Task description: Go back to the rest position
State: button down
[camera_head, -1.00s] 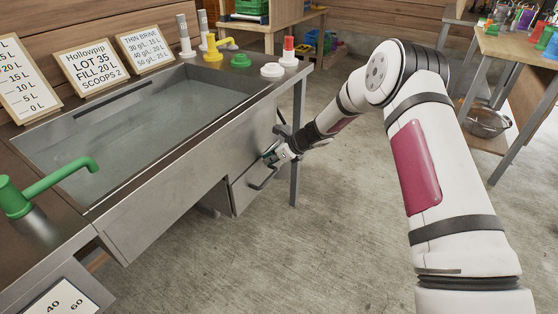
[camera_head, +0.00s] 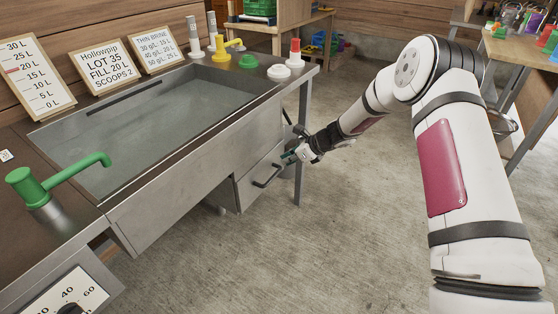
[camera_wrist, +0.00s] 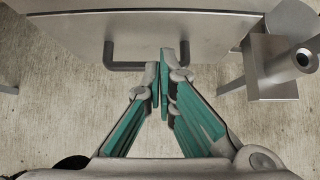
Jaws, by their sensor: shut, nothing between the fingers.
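My gripper (camera_head: 289,156) is shut and empty, in front of the right end of the steel sink. It also shows in the wrist view (camera_wrist: 160,72), its teal fingers together. It is beside the dark bar handle (camera_head: 268,176) of a steel drawer front (camera_head: 244,192) under the basin. My arm is stretched forward from the right.
The steel sink (camera_head: 190,165) holds clear liquid and has a green tap (camera_head: 62,180) at the left. Sign boards, including Hollowpip (camera_head: 104,67), stand behind it. White, green and yellow fittings stand at the far end. A table leg (camera_head: 299,172) is near my gripper. Open concrete floor lies right.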

jog(key=p+v, duration=0.2)
jog(key=v, duration=0.5)
jog(key=s+a+r+n+g+h, duration=0.1)
jog(key=s+a+r+n+g, duration=0.2)
jog(key=s+r+n, duration=1.55)
jog(key=s+d+r+n+g+h, duration=0.1)
jog(key=s+d+r+n+h, duration=0.15)
jog(key=s, duration=0.95)
jog(key=s+d+r+n+h, duration=0.2)
jog(key=s+d, duration=0.2)
jog(key=s, duration=0.8)
jog(key=s+d+r+n+g+h, duration=0.1)
jog(key=s+d+r+n+h, duration=0.2)
jog(key=s, duration=1)
notch_tip(320, 180, up, 26)
jog(key=d+t+y+p, duration=0.1)
jog(key=t+p, duration=0.3)
jog(key=p, duration=2)
jog(key=shift+w+d+m, duration=0.15)
jog(key=shift+w+m, duration=0.1)
jog(key=shift+m, duration=0.15)
